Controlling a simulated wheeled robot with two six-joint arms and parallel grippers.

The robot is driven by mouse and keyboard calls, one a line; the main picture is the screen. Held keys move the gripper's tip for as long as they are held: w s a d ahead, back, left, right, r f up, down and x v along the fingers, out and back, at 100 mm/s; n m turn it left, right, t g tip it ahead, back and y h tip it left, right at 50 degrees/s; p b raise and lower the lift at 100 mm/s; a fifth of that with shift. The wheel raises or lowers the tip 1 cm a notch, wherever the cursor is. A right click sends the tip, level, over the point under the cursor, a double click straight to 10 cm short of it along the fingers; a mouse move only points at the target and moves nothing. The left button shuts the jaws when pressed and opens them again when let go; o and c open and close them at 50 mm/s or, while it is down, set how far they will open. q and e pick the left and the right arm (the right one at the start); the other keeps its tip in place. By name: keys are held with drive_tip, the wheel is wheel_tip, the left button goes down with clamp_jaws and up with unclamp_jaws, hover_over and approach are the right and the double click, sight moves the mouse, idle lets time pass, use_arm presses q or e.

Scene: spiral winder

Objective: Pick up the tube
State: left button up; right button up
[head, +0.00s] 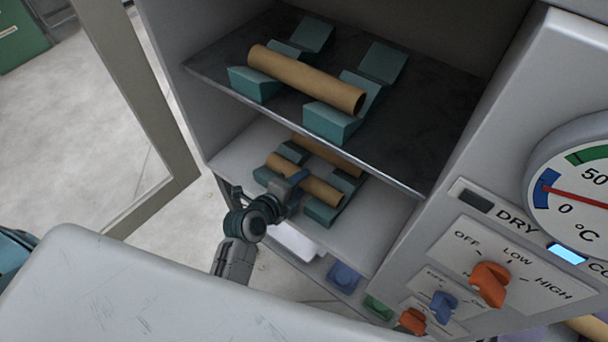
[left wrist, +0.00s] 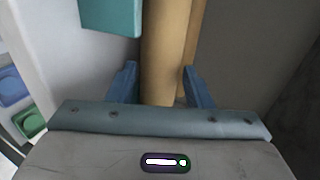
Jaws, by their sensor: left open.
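A brown cardboard tube (head: 305,80) lies across teal V-shaped supports on the upper shelf. On the lower shelf a front tube (head: 312,187) lies on teal supports, with another tube (head: 328,154) behind it. My left gripper (head: 296,184) is at the front of the lower shelf, over the front tube. In the left wrist view, my left gripper (left wrist: 160,82) is open, with one blue finger on each side of a tube (left wrist: 165,50). I cannot tell whether the fingers touch it. A second tube shows partly hidden behind it. My right gripper is not in view.
The upper shelf's edge (head: 300,138) hangs above the left gripper. An open door frame (head: 139,110) stands at left. A control panel with a dial (head: 585,190), an orange knob (head: 490,283) and smaller knobs stands at right.

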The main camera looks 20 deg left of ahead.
use_arm(q)
drive_tip(key=shift+w+d+f, duration=0.15)
drive_tip(key=shift+w+f, duration=0.1)
drive_tip(key=shift+w, duration=0.3)
drive_tip(key=shift+s, duration=0.1)
drive_tip(key=c, duration=0.6)
drive_tip(key=shift+c, duration=0.2)
